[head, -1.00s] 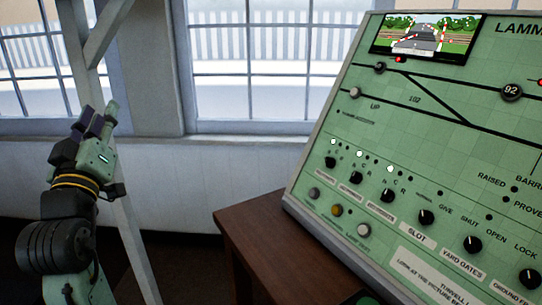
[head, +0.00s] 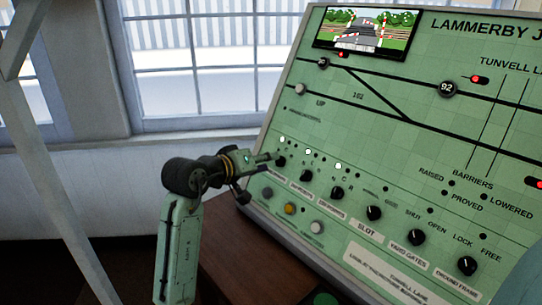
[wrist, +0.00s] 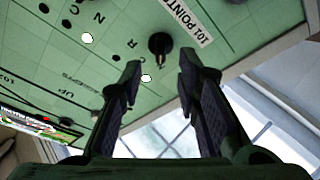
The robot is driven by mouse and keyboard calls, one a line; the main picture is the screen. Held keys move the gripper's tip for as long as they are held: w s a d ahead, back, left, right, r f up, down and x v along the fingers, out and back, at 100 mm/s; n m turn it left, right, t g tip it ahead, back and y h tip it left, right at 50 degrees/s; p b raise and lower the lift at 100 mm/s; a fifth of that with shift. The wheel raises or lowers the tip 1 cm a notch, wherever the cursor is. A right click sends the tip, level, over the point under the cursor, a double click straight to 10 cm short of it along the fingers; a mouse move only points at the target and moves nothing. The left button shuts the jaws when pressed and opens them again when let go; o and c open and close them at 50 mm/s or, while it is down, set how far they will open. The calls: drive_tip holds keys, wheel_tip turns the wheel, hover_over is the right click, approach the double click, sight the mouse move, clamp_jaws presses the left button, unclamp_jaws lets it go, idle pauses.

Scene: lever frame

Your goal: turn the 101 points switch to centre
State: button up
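The 101 points switch is a round black knob (wrist: 158,43) beside a white label (wrist: 187,20) reading "101 POINT" in the wrist view. In the head view it appears to be the leftmost black knob (head: 281,162) of the row on the green sloping panel (head: 400,150). My gripper (wrist: 160,72) is open, with its two dark fingers either side of the line to the knob and nothing between the tips. In the head view my gripper (head: 264,158) is just left of the knob; I cannot tell whether it touches. The knob's pointer setting is too small to read surely.
More black knobs run down to the right, including SLOT (head: 373,213) and YARD GATES (head: 417,237). Push buttons, including a yellow one (head: 290,208), sit below my gripper. A screen (head: 366,30) is at the panel top. A white post (head: 50,190) stands left.

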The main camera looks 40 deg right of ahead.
sight(279, 161)
drive_tip(key=shift+x, duration=1.65)
drive_tip(key=shift+a, duration=0.1)
clamp_jaws()
